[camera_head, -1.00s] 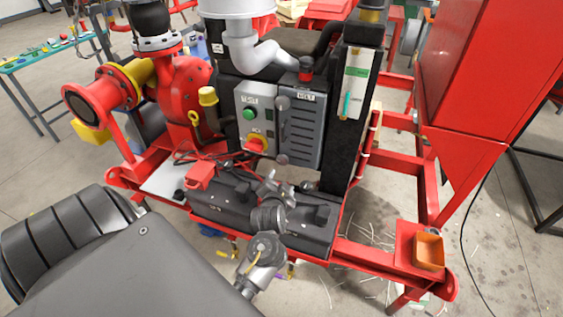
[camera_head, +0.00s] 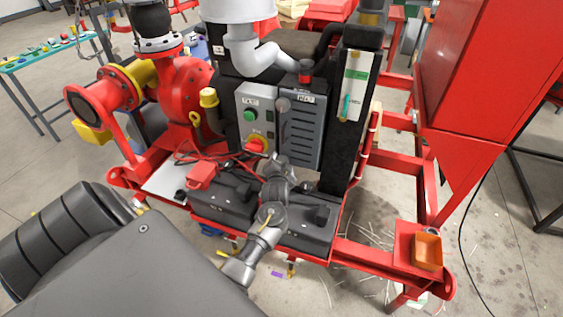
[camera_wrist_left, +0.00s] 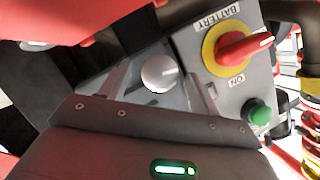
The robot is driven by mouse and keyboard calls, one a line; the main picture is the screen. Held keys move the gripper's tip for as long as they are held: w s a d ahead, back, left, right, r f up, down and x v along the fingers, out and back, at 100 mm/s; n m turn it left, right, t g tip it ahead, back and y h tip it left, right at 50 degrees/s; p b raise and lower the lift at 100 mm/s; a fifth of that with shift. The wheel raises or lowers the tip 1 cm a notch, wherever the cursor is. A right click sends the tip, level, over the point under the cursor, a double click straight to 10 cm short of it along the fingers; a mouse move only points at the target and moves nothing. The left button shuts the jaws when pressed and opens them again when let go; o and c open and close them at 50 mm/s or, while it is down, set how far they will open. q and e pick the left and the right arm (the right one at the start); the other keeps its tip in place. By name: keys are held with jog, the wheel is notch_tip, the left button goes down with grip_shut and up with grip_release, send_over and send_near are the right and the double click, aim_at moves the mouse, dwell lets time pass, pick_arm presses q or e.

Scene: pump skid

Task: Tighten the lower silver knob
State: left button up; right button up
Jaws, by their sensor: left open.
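The lower silver knob (camera_wrist_left: 160,73) is a round, pale metal knob on the grey panel in the left wrist view. My left gripper (camera_head: 277,163) is open, with one finger on each side of the knob in the wrist view; I cannot tell whether either finger touches it. In the head view, the gripper is at the bottom of the grey louvred cover (camera_head: 307,135) and hides the lower knob. An upper silver knob (camera_head: 283,103) shows higher on the same cover. My right gripper is not in view.
The battery switch (camera_wrist_left: 233,48), red on yellow, and a green button (camera_wrist_left: 257,111) sit beside the knob. Black batteries (camera_head: 305,230) and red cables lie below the panel. A black post (camera_head: 350,130) stands to the right.

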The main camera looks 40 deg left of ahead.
pick_arm(q)
jog(key=shift+w+a+f, duration=0.1)
jog(key=shift+w, duration=0.1)
jog(key=c, duration=1)
jog(key=shift+o, duration=0.2)
